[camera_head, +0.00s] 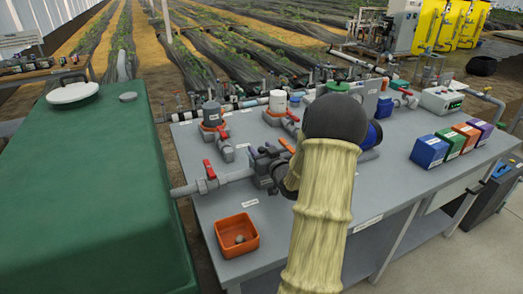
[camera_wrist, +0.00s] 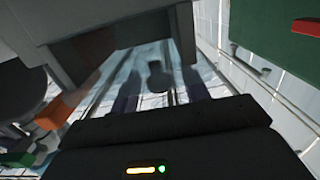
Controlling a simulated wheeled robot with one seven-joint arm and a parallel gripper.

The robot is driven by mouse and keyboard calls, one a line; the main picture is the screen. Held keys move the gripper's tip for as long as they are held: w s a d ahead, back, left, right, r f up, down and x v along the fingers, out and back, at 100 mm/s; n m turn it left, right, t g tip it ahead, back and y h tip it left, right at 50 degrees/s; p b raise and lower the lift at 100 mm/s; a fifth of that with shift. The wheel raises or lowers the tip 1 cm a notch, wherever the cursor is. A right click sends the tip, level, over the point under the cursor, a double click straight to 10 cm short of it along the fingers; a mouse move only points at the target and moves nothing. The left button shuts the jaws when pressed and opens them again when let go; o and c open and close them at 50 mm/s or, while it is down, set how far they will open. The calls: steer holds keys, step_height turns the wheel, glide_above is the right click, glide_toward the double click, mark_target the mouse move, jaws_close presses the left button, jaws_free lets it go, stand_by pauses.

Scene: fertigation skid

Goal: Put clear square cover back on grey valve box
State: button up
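My gripper (camera_wrist: 160,92) shows at the bottom of the wrist view as a dark body with two dim, blurred fingers pointing away, set apart. Between them is a dark round knob-like shape (camera_wrist: 158,78) over a pale bluish see-through patch (camera_wrist: 145,60), perhaps the clear square cover. I cannot tell whether the fingers touch or hold it. In the head view my arm's dark joint and pale sleeve hide the gripper. A grey box shape (camera_head: 368,89) stands partly behind my arm on the bench; I cannot tell if it is the valve box.
The grey bench (camera_head: 345,240) carries pipes, red-handled valves, an orange tray (camera_head: 237,236) and several coloured boxes (camera_head: 430,151) at right. A green tank (camera_head: 90,190) stands at left. The bench's right front is clear. A grey block (camera_wrist: 110,38) fills the wrist view's upper left.

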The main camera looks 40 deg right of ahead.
steer(key=shift+s, duration=0.15)
steer(key=shift+r, duration=0.15)
steer(key=shift+r+p, duration=0.5)
steer(key=shift+p, duration=0.1)
steer(key=v, duration=1.2)
steer(key=shift+b, duration=0.35)
steer(key=shift+f, duration=0.2)
